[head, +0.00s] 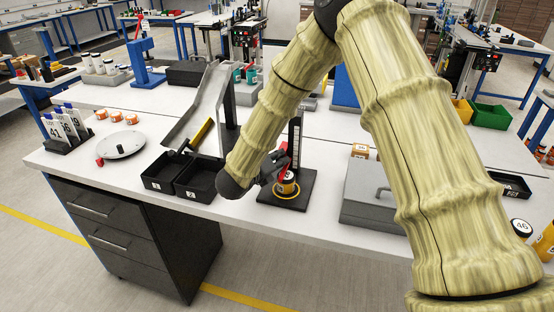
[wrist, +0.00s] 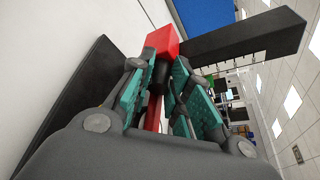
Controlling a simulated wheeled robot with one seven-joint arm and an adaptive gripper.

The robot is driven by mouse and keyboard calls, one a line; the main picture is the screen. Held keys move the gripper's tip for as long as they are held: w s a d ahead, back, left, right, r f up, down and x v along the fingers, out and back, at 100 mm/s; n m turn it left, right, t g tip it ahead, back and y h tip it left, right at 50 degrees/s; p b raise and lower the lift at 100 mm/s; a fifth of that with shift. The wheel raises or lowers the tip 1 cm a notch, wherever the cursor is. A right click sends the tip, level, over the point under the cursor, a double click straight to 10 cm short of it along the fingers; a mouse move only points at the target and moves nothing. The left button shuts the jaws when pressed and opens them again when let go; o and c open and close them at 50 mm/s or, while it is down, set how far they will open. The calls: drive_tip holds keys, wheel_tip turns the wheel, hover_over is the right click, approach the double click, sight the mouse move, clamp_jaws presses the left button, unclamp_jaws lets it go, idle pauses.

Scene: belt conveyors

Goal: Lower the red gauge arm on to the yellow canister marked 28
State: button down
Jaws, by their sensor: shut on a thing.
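A gauge stand with a black base plate (head: 266,197) and an upright black post (head: 295,130) stands near the front edge of the white table. A yellow canister with a dark top (head: 287,187) sits on the base plate; its number is too small to read. My gripper (head: 279,166) is beside the post, just above the canister. In the wrist view, my gripper's green pads (wrist: 158,85) are closed around the red gauge arm (wrist: 163,41), by its dark part. The post reaches off to the right there. The canister is hidden in the wrist view, so I cannot tell whether the arm touches it.
Two black bins (head: 163,172) stand left of the stand, below a grey chute (head: 200,105). A grey box with a handle (head: 372,205) is to the right, behind my arm. A round grey plate (head: 122,144) and numbered cards (head: 66,128) are at the far left.

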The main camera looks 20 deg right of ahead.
drive_tip(key=shift+d+f, duration=0.2)
drive_tip(key=shift+f, duration=0.05)
drive_tip(key=c, duration=1.4)
unclamp_jaws()
drive_tip(key=shift+f, duration=0.1)
drive_tip(key=shift+o, duration=0.3)
drive_tip(key=shift+w+d+f, duration=0.1)
drive_tip(key=shift+a, duration=0.2)
drive_tip(key=shift+s+a+r, duration=0.2)
drive_tip(key=shift+a, duration=0.05)
drive_tip(key=v, duration=1.1)
drive_tip(key=shift+a, duration=0.2)
